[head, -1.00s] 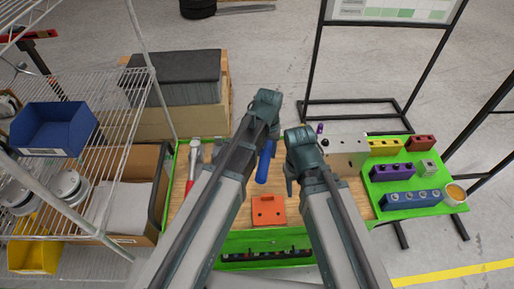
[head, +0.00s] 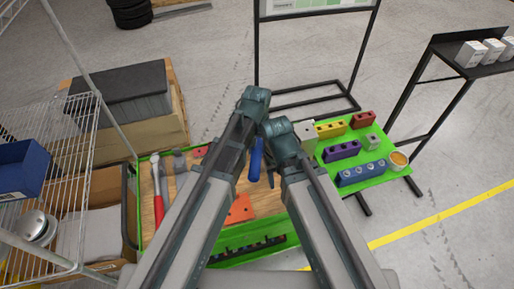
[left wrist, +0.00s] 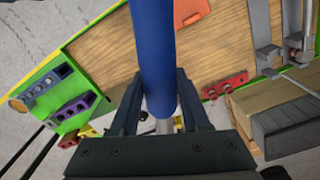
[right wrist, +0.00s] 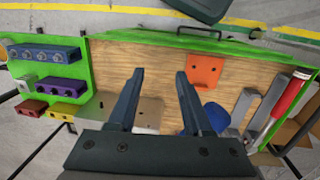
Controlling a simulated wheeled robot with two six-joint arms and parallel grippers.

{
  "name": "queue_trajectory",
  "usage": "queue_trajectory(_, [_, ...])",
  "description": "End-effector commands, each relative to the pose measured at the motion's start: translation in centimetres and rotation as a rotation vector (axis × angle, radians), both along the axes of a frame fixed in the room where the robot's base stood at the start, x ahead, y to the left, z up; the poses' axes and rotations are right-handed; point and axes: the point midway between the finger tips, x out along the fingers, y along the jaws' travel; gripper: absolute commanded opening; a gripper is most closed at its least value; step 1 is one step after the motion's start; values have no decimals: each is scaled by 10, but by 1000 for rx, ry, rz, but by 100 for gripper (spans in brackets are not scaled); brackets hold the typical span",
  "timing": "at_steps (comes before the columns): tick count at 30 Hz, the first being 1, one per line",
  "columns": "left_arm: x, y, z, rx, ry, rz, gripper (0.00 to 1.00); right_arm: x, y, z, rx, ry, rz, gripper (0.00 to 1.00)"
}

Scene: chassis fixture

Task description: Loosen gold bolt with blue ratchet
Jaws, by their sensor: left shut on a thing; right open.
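The blue ratchet's handle (head: 256,160) shows below my left gripper (head: 255,122). In the left wrist view the long blue handle (left wrist: 153,50) runs up between the shut fingers (left wrist: 160,112); the ratchet's head is hard to make out. My right gripper (head: 271,165) is just right of the ratchet. In the right wrist view its fingers (right wrist: 158,88) are spread and empty above the wooden bench. A grey block (head: 308,135) is partly hidden behind my right gripper; it also shows in the right wrist view (right wrist: 149,112). I cannot make out a gold bolt.
An orange bracket (head: 241,210) and a red-handled hammer (head: 157,190) lie on the wooden bench top. A green board (head: 330,180) at the right holds several coloured blocks and a round cup (head: 398,160). A wire shelf (head: 60,120) stands at the left.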

Motion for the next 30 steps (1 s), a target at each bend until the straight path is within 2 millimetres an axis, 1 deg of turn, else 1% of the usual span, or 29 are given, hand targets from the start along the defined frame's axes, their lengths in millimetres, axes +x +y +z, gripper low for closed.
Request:
queue_trajectory(28, [0, 0, -66, 0, 0, 0, 0, 0, 0, -66, -3, 0, 13, 50])
queue_trajectory(30, [0, 0, -61, 0, -1, 0, 0, 0, 0, -61, -3, 0, 13, 50])
